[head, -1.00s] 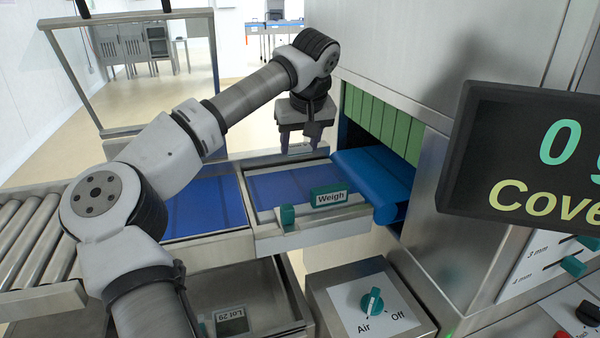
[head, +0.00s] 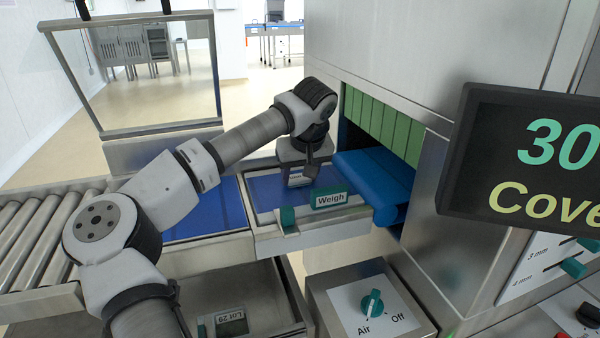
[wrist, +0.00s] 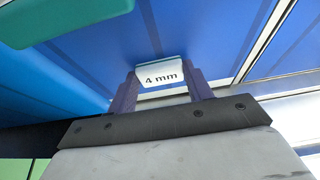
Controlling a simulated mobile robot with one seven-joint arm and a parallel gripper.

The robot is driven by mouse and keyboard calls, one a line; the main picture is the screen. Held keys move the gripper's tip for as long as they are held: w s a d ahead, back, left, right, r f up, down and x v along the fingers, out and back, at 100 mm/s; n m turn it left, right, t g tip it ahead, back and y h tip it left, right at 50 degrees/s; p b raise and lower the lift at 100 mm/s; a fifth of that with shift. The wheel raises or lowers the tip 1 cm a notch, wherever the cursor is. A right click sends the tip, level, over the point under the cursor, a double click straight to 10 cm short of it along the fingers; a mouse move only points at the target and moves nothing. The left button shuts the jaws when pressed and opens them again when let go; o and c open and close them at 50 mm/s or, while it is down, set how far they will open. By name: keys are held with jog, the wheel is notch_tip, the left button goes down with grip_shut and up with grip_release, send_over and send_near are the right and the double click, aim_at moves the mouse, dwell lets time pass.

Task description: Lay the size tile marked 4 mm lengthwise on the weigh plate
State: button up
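The tile marked 4 mm (wrist: 162,76) is pale with dark lettering. In the wrist view it sits between the two fingers of my gripper (wrist: 164,86), which appear shut on its sides. In the head view the tile (head: 297,181) shows small and pale under my gripper (head: 300,174). It is low over the blue weigh plate (head: 266,194), toward its right part, and seems to touch it. The Weigh label (head: 329,199) stands at the plate's near edge. The fingers hide part of the tile.
A blue roller belt (head: 375,182) and green strip curtain (head: 385,125) lie right of the plate. A display (head: 535,160) at the right reads 30 on its visible part. A knob box (head: 368,305) and an open drawer (head: 245,300) are in front.

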jog(key=o, duration=0.4)
jog(key=shift+o, duration=0.2)
jog(key=shift+r, duration=0.3)
jog(key=v, duration=1.1)
jog(key=shift+s+r, duration=0.25)
jog(key=shift+r, duration=0.1)
